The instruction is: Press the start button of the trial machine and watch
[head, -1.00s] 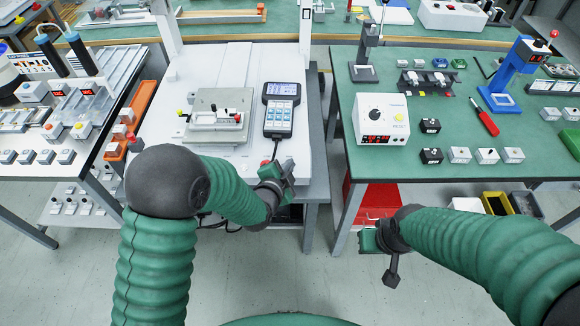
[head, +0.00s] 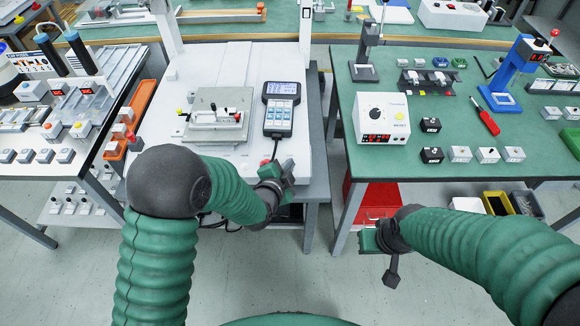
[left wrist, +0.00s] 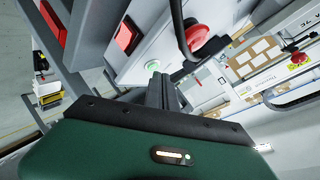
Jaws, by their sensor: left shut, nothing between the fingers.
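The trial machine (head: 225,60) is a white gantry stand with a fixture plate (head: 205,98) and a handheld display unit (head: 281,108) on its deck. In the left wrist view a round green-lit button (left wrist: 152,66) sits on its grey front panel, beside a red mushroom knob (left wrist: 197,36). My left gripper (head: 284,172) is at the machine's front edge; in the left wrist view its shut, empty fingers (left wrist: 162,82) end close to the green button. I cannot tell whether they touch it. My right gripper (head: 378,245) hangs in front of the right table; its jaws are unclear.
The left table (head: 75,110) carries several devices. An orange strip (head: 141,105) lies between it and the machine. Bare floor shows in front.

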